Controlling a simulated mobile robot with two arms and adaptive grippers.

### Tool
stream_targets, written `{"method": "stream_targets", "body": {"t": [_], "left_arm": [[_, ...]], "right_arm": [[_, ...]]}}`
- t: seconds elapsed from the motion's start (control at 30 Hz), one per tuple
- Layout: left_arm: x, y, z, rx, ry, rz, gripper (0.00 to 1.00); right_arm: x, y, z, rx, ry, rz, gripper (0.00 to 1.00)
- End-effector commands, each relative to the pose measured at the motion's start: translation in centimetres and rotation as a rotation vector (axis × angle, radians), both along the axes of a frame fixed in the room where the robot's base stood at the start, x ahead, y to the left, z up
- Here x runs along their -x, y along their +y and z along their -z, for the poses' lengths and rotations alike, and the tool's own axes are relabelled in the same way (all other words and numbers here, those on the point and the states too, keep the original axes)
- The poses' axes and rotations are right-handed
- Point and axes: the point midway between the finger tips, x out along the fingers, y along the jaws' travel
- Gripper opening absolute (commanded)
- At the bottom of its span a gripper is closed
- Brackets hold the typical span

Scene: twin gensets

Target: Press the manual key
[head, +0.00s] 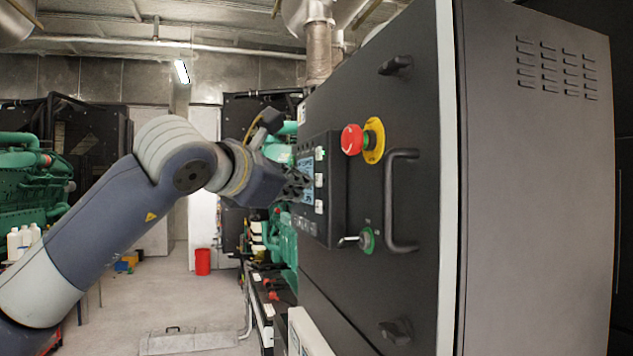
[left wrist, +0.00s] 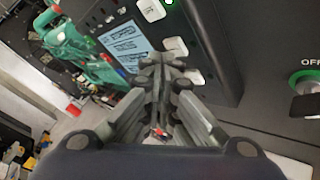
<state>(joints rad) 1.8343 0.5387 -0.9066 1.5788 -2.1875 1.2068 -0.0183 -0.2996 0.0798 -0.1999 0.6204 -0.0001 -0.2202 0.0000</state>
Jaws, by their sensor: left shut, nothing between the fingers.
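The control panel (head: 337,190) is a black box on the dark cabinet door, with a lit blue screen (head: 307,166) and a column of white keys (head: 319,180). In the left wrist view the screen (left wrist: 130,46) and white keys (left wrist: 151,9) show beyond my fingers. The key labels are too small to read, so I cannot tell which is the manual key. My left gripper (head: 297,184) is shut and empty, with its fingertips (left wrist: 165,66) close in front of the panel by the screen and keys. I cannot tell whether they touch. My right gripper is out of view.
A red emergency stop (head: 352,139) on a yellow collar, a black door handle (head: 402,200) and a green-ringed key switch (head: 367,239) sit right of the panel. A red bin (head: 203,262) stands on the floor behind. Green engine parts (head: 30,180) are at far left.

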Motion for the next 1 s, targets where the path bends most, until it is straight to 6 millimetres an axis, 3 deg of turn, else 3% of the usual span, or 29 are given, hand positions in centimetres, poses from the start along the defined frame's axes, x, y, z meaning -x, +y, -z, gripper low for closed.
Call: {"method": "stream_targets", "body": {"t": [1.0], "left_arm": [[-0.35,-0.94,-0.01,0.000,0.000,0.001,0.00]], "right_arm": [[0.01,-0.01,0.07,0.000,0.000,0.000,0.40]]}}
